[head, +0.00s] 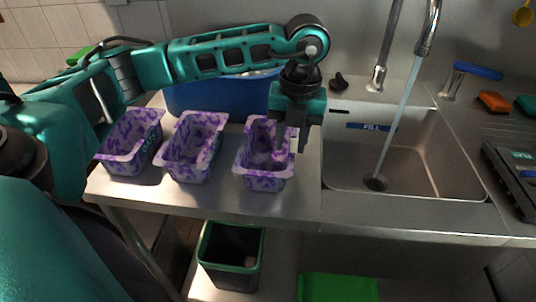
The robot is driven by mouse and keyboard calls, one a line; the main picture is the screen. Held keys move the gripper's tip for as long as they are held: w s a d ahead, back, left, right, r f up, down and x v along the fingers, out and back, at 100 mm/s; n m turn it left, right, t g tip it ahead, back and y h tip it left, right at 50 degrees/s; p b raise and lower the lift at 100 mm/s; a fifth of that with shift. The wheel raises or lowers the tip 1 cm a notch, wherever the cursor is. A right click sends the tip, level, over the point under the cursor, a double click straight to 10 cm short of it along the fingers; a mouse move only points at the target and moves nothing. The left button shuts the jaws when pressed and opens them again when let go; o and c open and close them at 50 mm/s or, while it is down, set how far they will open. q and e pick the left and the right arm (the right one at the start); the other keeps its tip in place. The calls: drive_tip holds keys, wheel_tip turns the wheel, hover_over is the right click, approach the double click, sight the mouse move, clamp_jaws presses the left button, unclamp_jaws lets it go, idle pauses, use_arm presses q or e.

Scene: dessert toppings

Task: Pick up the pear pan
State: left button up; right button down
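Three purple-and-white patterned pans stand in a row on the steel counter: a left pan (131,152), a middle pan (187,168) and a right pan (262,180). Any lettering on them is too small to read, so I cannot tell which is the pear pan. My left gripper (292,148) points down at the right pan, over its right side wall. Its two fingers look apart, with nothing seen between them; whether they touch the wall is unclear. The gripper hides part of that pan's right side. My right gripper is out of view.
A blue tub (213,98) stands behind the pans. A sink (420,160) with running water lies to the right. A dark bin (231,258) and a green object (338,288) are below the counter. Orange (493,102) and green sponges lie at far right.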

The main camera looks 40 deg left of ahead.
sight(268, 154)
use_arm(q)
drive_tip(key=shift+s+a+f, duration=0.1)
drive_tip(key=shift+f, duration=0.9)
drive_tip(key=shift+s+a+f, duration=0.1)
drive_tip(key=shift+f, duration=0.85)
clamp_jaws()
drive_tip(key=shift+w, duration=0.1)
